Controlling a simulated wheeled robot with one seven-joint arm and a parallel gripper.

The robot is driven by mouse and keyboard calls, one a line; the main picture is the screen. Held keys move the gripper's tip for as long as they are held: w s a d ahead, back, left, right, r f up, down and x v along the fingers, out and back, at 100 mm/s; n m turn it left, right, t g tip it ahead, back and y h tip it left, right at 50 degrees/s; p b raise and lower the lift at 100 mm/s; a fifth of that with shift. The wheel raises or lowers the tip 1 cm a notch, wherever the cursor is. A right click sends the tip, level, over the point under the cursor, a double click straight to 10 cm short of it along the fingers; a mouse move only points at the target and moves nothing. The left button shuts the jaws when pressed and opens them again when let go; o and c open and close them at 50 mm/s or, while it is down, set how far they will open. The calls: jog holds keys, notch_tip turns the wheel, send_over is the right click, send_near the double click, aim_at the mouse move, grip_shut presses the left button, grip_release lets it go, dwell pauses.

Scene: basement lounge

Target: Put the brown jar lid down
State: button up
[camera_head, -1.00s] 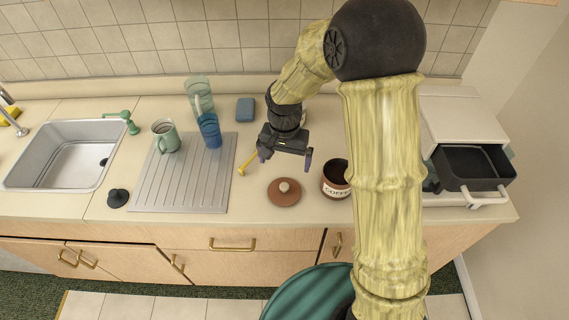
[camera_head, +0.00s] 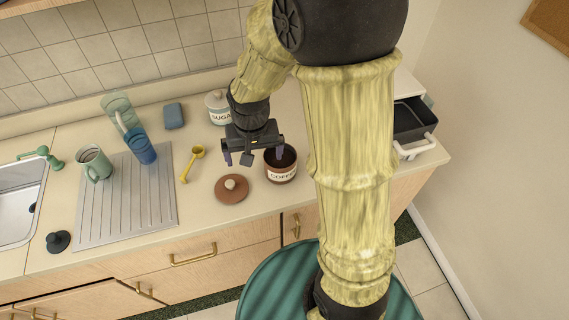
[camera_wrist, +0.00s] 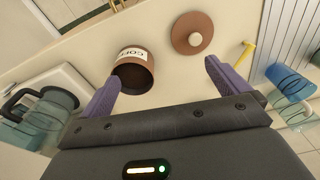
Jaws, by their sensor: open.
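The brown jar lid (camera_head: 232,188), round with a pale knob, lies flat on the counter (camera_head: 210,212), left of the open brown coffee jar (camera_head: 281,166). In the wrist view the lid (camera_wrist: 193,33) shows beyond my fingers, and the coffee jar (camera_wrist: 134,72) stands with its dark mouth open. My gripper (camera_head: 252,157) is open and empty, held above the counter behind the lid and the jar. Nothing is between its purple fingers (camera_wrist: 160,92), and the lid is apart from them.
A yellow scoop (camera_head: 192,164) lies left of the lid. A sugar jar (camera_head: 218,108) and a blue sponge (camera_head: 174,116) are behind. A ribbed drainboard (camera_head: 125,200) holds a green mug (camera_head: 95,163) and blue glass (camera_head: 140,146).

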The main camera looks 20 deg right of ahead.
jog(key=s+d+r+n+t, duration=0.1)
jog(key=s+d+r, duration=0.1)
jog(key=s+d, duration=0.4)
jog(key=shift+s+n, duration=0.3)
jog(key=shift+s, duration=0.7)
jog(key=shift+r, duration=0.15)
